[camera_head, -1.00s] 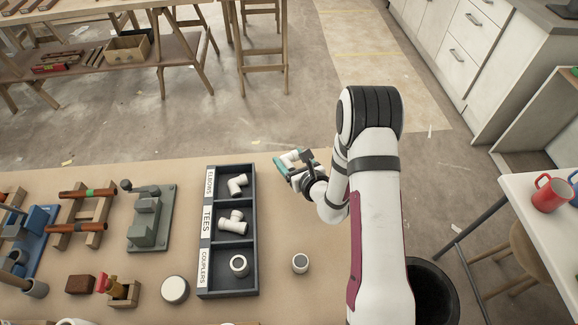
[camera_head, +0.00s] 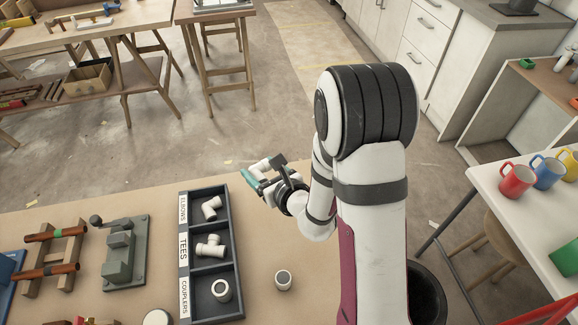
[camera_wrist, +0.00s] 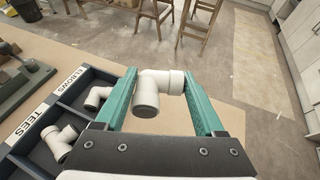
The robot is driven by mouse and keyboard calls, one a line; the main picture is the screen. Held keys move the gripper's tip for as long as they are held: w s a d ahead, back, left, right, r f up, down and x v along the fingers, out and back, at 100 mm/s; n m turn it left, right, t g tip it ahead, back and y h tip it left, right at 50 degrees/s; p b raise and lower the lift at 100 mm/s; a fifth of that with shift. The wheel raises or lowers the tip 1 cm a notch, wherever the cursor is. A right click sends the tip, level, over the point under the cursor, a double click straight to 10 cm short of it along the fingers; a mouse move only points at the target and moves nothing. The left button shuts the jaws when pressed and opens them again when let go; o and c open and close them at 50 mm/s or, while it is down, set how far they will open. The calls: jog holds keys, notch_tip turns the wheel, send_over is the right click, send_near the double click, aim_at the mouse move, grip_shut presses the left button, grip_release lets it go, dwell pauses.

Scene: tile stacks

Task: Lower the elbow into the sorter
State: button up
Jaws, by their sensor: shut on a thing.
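My gripper (camera_head: 264,168) is shut on a white pipe elbow (camera_wrist: 158,90). In the wrist view the elbow sits between the two green fingers, one open end facing the camera. In the head view the held elbow (camera_head: 259,165) is partly hidden by the gripper. The dark sorter (camera_head: 237,262) lies to the left of and nearer than the gripper, with compartments labelled ELBOWS, TEES and COUPLERS. Another white elbow (camera_head: 211,207) lies in the ELBOWS compartment. The gripper is held beyond the sorter's far right corner, not over a compartment.
A white tee (camera_head: 210,247) and a coupler (camera_head: 221,290) lie in their compartments. A loose coupler (camera_head: 283,280) stands on the bench right of the sorter. A grey vise-like fixture (camera_head: 122,255) stands to the left. The bench between gripper and sorter is clear.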

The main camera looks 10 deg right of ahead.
jog(key=a+f, duration=0.1)
jog(key=a, duration=0.3)
jog(key=a+f, duration=0.2)
jog(key=a, duration=0.3)
jog(key=a+f, duration=0.2)
jog(key=a, duration=0.2)
jog(key=shift+s+a+f, duration=0.2)
jog(key=shift+a+f, duration=0.05)
jog(key=shift+a, duration=0.15)
jog(key=shift+w, duration=0.15)
jog(key=shift+w+a, duration=0.15)
jog(key=shift+w, duration=0.5)
jog(key=shift+f, duration=1.35)
jog(key=shift+f, duration=0.95)
